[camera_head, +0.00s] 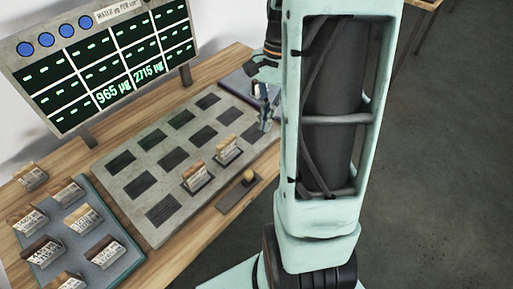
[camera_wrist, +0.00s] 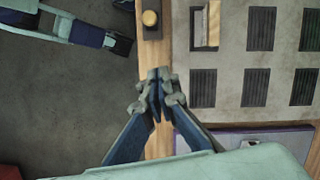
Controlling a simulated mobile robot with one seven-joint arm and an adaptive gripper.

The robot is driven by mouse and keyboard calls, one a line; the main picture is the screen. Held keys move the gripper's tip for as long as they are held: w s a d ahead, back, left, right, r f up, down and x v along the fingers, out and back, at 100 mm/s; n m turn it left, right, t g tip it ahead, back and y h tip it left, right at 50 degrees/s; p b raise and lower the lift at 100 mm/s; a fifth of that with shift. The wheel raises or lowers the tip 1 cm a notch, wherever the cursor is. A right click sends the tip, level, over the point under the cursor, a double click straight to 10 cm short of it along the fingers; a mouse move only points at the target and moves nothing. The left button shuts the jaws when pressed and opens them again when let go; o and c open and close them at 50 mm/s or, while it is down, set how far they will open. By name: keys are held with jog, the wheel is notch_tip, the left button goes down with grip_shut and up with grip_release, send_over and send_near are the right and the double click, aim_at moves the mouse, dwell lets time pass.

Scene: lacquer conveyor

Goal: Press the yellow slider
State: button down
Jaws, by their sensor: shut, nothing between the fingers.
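The yellow slider is a small round yellow knob (camera_head: 249,176) on a dark narrow base (camera_head: 232,195) at the table's front edge. In the wrist view the yellow knob (camera_wrist: 149,18) is at the top, beyond my fingertips and apart from them. My gripper (camera_head: 265,126) is shut and empty, with blue-grey fingers. In the head view it is up and to the right of the knob, near the grey panel's right end. In the wrist view my gripper (camera_wrist: 160,76) is over the wooden edge strip. Its height above the table is hard to judge.
A grey panel (camera_head: 150,148) with several dark pads lies on the table, and two labelled blocks (camera_head: 196,176) (camera_head: 227,149) stand on it. A blue-grey tray (camera_head: 108,275) of similar blocks is at left. A display (camera_head: 105,65) stands behind. Open floor (camera_wrist: 60,100) lies beyond the edge.

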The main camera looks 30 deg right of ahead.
aim_at(249, 177)
jog(key=b+x, duration=0.1)
jog(key=x, duration=0.8)
jog(key=shift+f, duration=0.35)
jog(key=s+a, duration=0.2)
jog(key=a, duration=0.1)
jog(key=shift+s+a, duration=0.1)
jog(key=shift+a, duration=0.15)
